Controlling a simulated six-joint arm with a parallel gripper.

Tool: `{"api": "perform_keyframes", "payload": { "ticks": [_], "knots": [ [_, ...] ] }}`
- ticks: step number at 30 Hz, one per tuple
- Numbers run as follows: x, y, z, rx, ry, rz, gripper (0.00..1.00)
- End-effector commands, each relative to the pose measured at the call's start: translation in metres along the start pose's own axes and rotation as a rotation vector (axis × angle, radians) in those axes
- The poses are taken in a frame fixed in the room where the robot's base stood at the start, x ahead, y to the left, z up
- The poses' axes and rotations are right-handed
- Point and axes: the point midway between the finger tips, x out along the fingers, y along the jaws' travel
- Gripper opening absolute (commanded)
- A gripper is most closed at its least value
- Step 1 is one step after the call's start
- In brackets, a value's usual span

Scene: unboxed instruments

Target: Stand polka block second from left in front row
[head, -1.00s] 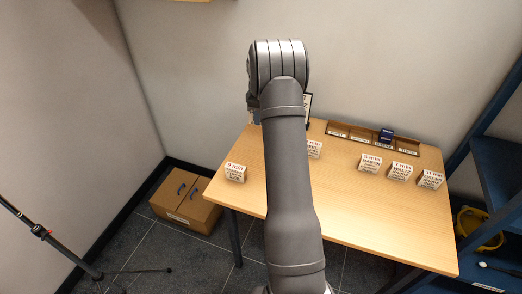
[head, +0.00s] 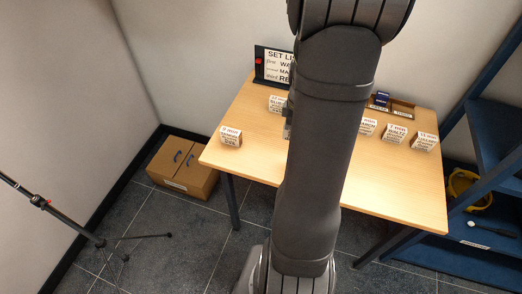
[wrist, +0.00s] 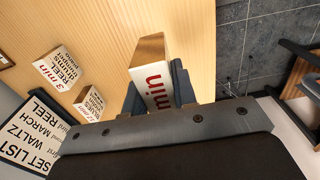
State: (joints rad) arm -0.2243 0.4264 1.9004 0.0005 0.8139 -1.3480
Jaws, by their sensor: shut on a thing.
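My gripper (wrist: 157,93) is shut on a white block with a wooden end (wrist: 150,50); only red "min" on its label is readable, so I cannot tell whether it is the polka block. The wrist view shows table under and beyond the block; whether it touches the table is unclear. A block marked "3 min REEL" (wrist: 56,68) and another labelled block (wrist: 89,102) stand to the left. In the head view my arm hides most of the gripper. The head view shows blocks at the table's left (head: 230,137), back (head: 277,103) and right (head: 395,133).
A black-framed SET LIST sign (head: 273,65) stands at the table's back left. A brown tray (head: 403,109) with a blue item (head: 382,98) is at the back right. Blue shelves (head: 492,165) stand at the right.

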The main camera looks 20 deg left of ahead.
Motion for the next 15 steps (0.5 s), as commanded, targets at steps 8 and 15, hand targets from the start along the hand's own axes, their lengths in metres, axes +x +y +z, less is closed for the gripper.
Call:
{"api": "perform_keyframes", "payload": {
  "ticks": [8,15],
  "knots": [
    [0.02,-0.006,-0.027,-0.006,-0.001,-0.004,0.02],
    [0.053,0.0,-0.082,-0.006,-0.001,-0.003,0.02]
  ]
}}
